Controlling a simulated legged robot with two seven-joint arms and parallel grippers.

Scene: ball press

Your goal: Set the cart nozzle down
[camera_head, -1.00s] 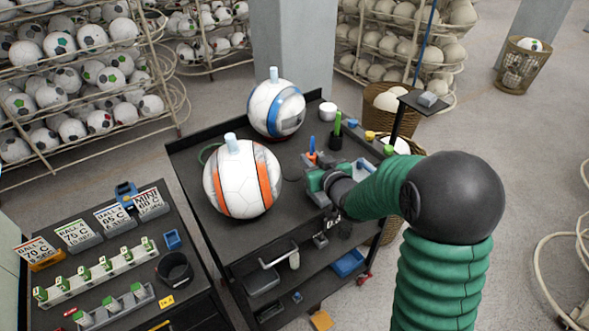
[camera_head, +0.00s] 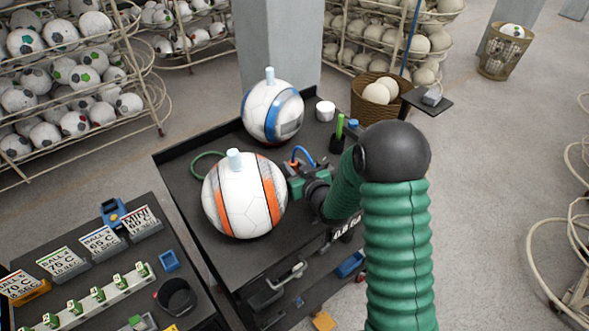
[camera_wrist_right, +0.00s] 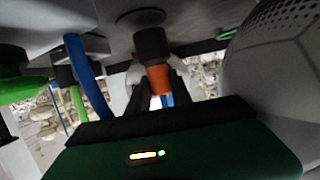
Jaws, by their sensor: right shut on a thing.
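My right gripper (camera_head: 293,172) is above the black cart top (camera_head: 215,135), close to the right side of the white-and-orange ball. In the right wrist view, its dark fingers (camera_wrist_right: 160,88) are shut around the cart nozzle (camera_wrist_right: 158,78), which has a black body and an orange end. In the head view the nozzle is mostly hidden by the gripper. A blue hose (camera_head: 301,151) arcs beside it. I cannot tell whether the nozzle touches the cart top. My left gripper is not in view.
The white-and-orange ball (camera_head: 235,205) and a white-and-blue ball (camera_head: 262,115) stand on the cart, each with a pale plug on top. A white cup (camera_head: 325,110) and a green tool (camera_head: 339,130) are behind the gripper. A lower bench with signs (camera_head: 100,243) is front left.

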